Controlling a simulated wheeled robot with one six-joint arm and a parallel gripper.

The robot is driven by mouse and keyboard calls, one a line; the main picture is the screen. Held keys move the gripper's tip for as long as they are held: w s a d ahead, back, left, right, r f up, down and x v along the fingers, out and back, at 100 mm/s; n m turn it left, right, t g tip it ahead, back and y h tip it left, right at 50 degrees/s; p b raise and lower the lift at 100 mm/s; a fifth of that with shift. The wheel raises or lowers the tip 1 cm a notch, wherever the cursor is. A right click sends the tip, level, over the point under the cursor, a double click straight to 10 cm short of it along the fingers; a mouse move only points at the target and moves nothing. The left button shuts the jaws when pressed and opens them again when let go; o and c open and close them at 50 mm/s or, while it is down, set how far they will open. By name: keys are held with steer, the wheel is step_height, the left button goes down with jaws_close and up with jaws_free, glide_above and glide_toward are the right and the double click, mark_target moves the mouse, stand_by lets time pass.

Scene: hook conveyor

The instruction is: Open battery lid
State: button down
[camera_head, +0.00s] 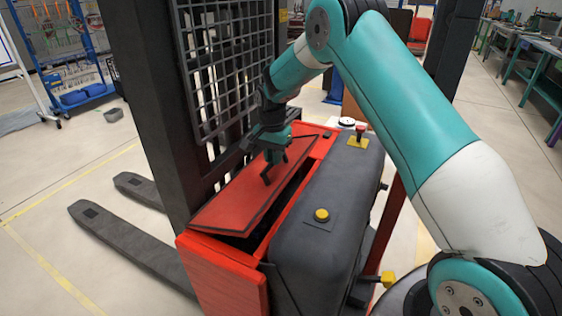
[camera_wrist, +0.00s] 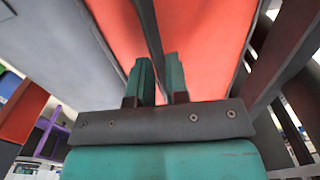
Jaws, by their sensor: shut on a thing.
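The red battery lid (camera_head: 240,198) is on top of the forklift's red body (camera_head: 215,272), in the head view. It is tilted ajar: a dark gap (camera_head: 287,198) shows under its edge on the side of the grey cover. A black bar handle (camera_head: 268,178) is on the lid. My gripper (camera_head: 277,158) is at the handle from above. In the wrist view, my gripper (camera_wrist: 160,76) has one finger on each side of the black handle (camera_wrist: 149,35) and is shut on it. The red lid (camera_wrist: 205,45) fills the area behind the fingers. The compartment's inside is too dark to make out.
The dark mast (camera_head: 150,110) and mesh guard (camera_head: 225,60) stand close on the left. Forks (camera_head: 115,235) extend over clear floor.

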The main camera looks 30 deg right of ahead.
steer(key=w+a+r+p, duration=0.4)
steer(key=w+a, duration=0.3)
steer(key=w, duration=0.3)
steer(key=shift+w+a+r, duration=0.2)
steer(key=shift+w+a, duration=0.05)
steer(key=shift+a, duration=0.1)
steer(key=shift+d, duration=0.1)
steer(key=c, duration=1.2)
jaws_free()
steer(key=shift+o, duration=0.2)
steer(key=shift+r, duration=0.15)
step_height(320, 180, up, 20)
steer(key=p, duration=0.4)
steer(key=shift+t+p, duration=0.3)
